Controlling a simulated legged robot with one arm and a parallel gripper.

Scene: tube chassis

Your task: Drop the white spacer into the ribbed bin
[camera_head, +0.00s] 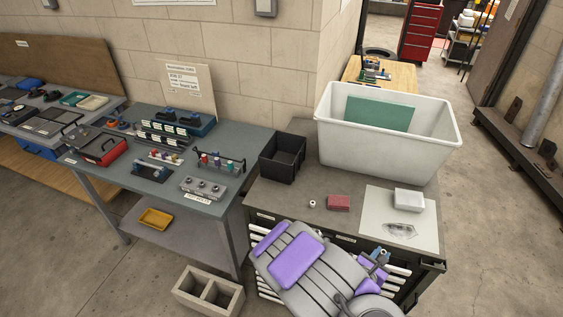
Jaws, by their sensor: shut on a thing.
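A small white ring-shaped piece (312,203), which looks like the white spacer, sits on the grey cabinet top, left of a red block. A black open bin (283,158) stands at the back left corner of the same top; ribs on its walls are too small to make out. My gripper (379,257) is low at the front edge of the cabinet, beyond my purple and grey body. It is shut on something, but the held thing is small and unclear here. The gripper is apart from the bin, in front and to the right of it.
A large white tub (385,145) with a green board inside stands behind. The red block (339,202) and a white block (409,199) on a pale sheet (375,212) share the cabinet top. A workbench (235,145) with fixtures stands left. A concrete block (209,289) is on the floor.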

